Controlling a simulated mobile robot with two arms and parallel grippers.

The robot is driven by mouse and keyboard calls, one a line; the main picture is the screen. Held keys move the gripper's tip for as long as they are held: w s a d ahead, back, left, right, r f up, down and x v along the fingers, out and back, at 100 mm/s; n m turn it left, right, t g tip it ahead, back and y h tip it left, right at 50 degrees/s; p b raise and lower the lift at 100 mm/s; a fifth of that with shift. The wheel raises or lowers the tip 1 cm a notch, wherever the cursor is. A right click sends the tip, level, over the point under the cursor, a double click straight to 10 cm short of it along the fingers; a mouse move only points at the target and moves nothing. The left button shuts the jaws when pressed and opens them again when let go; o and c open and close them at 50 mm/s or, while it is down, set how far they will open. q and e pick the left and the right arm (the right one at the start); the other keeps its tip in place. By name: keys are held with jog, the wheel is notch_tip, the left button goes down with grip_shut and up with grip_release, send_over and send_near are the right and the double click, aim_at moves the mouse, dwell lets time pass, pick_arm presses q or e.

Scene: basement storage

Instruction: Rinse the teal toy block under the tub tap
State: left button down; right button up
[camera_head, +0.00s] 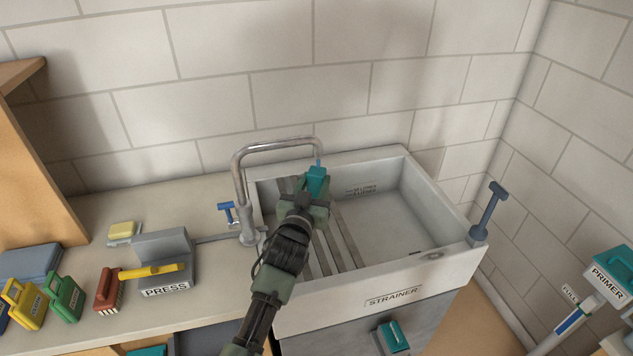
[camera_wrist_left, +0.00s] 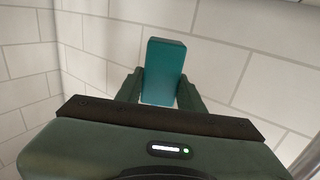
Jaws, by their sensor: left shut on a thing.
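The teal toy block (camera_head: 317,178) is held in my left gripper (camera_head: 309,192), over the left part of the tub (camera_head: 440,200). The left wrist view shows the teal block (camera_wrist_left: 163,72) upright between the two fingers of the left gripper (camera_wrist_left: 160,92), which is shut on it. The chrome tap (camera_head: 278,147) arches over the tub's left side. Its spout end is right above the block, and a short bluish stream seems to come down from it onto the block. A blue tap handle (camera_head: 227,210) is at the tap's base. My right gripper is not in view.
Slats cross the tub's left part; its right part is empty. A blue-grey T-handle (camera_head: 488,210) rises at the tub's right corner.

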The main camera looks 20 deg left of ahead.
pick_arm(q)
jog(key=shift+s, duration=0.1)
jog(key=shift+s+d+r+p, duration=0.1)
jog(key=shift+s+d+p, duration=0.2)
jog(key=shift+s, duration=0.35)
jog(key=shift+s+d+p, duration=0.15)
jog(key=shift+s+p, duration=0.2)
jog(key=shift+s, duration=0.25)
jog(key=shift+s+d+p, duration=0.25)
jog(key=shift+s, duration=0.6)
jog(key=shift+s+d+p, duration=0.25)
jog(key=shift+s+p, duration=0.05)
jog(key=shift+s, duration=0.5)
jog(key=shift+s+d+p, duration=0.25)
jog(key=shift+s, duration=0.6)
